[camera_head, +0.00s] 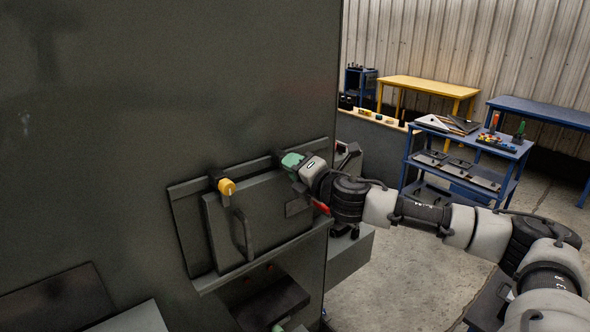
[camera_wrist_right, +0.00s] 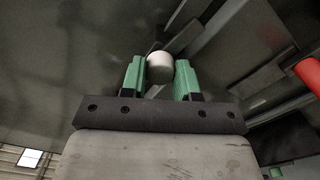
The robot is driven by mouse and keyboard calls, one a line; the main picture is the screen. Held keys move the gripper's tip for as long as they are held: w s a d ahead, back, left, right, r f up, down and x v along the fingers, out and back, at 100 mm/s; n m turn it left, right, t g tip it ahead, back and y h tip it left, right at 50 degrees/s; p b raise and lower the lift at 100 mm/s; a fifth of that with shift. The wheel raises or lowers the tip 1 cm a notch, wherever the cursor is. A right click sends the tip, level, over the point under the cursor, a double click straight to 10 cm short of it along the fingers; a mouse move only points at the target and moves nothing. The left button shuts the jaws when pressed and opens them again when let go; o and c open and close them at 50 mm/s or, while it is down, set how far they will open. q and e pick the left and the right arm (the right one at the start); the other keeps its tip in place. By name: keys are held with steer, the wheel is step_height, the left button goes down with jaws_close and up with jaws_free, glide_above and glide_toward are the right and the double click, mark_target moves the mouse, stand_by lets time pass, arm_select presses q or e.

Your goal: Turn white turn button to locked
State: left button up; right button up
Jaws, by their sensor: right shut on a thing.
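The white turn button (camera_wrist_right: 160,67) is a pale rounded knob between the green fingers of my right gripper in the right wrist view. My right gripper (camera_wrist_right: 160,75) is shut on it. In the head view my right gripper (camera_head: 291,161) is at the upper right corner of the dark panel and hides the button there. The dark panel (camera_head: 265,205) is a flat cover with a bar handle (camera_head: 243,236) on its left side. The turn angle of the white button is hard to read. My left gripper is not in view.
A yellow knob (camera_head: 227,187) sits at the panel's upper left corner. A red handle (camera_head: 320,205) is just below my right gripper. A ledge (camera_head: 262,258) runs under the panel. A blue cart (camera_head: 466,150) with tools stands behind on the right, with open floor before it.

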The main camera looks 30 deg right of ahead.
steer(key=shift+m+b, duration=1.3)
steer(key=shift+m, duration=6.9)
steer(key=o, duration=0.9)
